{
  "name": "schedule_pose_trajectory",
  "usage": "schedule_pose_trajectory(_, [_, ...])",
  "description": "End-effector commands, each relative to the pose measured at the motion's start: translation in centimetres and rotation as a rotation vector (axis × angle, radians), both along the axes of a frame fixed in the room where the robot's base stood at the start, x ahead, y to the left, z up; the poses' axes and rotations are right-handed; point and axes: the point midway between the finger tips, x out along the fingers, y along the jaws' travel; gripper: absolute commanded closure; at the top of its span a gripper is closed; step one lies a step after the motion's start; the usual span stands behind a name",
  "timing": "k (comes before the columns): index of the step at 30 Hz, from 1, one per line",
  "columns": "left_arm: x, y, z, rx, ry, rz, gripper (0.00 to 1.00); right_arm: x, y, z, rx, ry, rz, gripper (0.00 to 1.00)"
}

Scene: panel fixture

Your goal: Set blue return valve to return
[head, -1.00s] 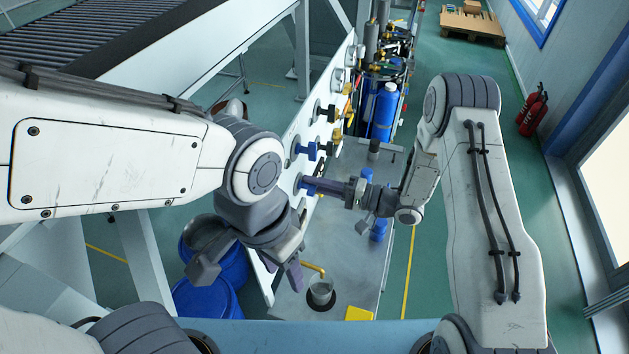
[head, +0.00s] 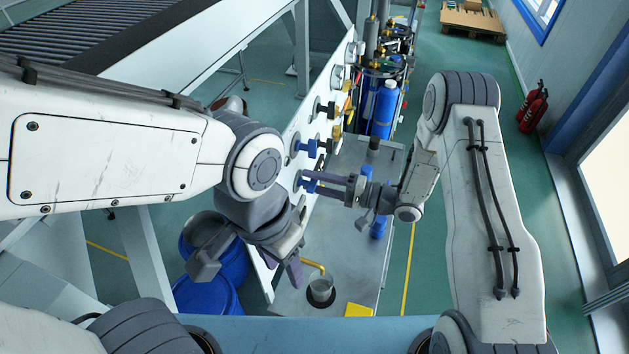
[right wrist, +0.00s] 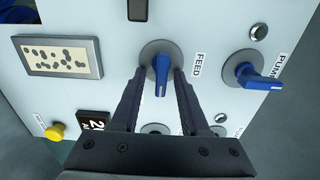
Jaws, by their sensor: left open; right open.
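A blue valve handle (right wrist: 161,78) sits on the white panel beside the label FEED in the right wrist view. It points down in the picture, and in the head view a blue handle (head: 309,184) shows at my right gripper. My right gripper (right wrist: 162,85) is open, with one finger on each side of the handle; I see no clear contact. It reaches the panel from the right in the head view (head: 322,182). A second blue handle (right wrist: 260,77) is beside the label PUMP. My left gripper (head: 248,270) is open and empty, low in front of the panel.
More valves and knobs line the panel (right wrist: 215,25). A metal bench (head: 350,240) lies below with a cup (head: 320,291). Blue drums (head: 205,297) stand at the lower left.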

Motion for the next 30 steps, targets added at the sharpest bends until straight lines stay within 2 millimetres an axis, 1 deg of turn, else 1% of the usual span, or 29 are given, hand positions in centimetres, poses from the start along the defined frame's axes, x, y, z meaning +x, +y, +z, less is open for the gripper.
schedule_pose_trajectory(2, [0.0,0.0,-0.2,0.0,0.0,0.0,0.5,0.0,-0.3,0.0,0.001,-0.001,-0.001,0.55])
schedule_pose_trajectory(5, [0.0,0.0,-0.7,0.0,0.0,0.001,0.5,-0.2,-1.3,-0.2,0.001,-0.001,-0.005,0.55])
schedule_pose_trajectory(15, [0.0,0.0,-3.3,0.0,0.0,0.003,0.5,-2.3,-7.5,-0.3,0.0,-0.001,-0.006,0.55])
schedule_pose_trajectory(18, [0.0,0.0,-3.6,0.0,0.0,0.002,0.5,-2.7,-8.8,-0.2,0.0,-0.001,-0.004,0.55])
schedule_pose_trajectory(23, [0.0,0.0,-3.9,0.0,0.0,0.002,0.5,-3.2,-9.9,-0.1,0.0,0.001,-0.001,0.55])
schedule_pose_trajectory(30, [0.0,0.0,-3.8,0.0,0.0,0.002,0.5,-3.3,-10.0,0.0,0.0,0.001,0.0,0.55])
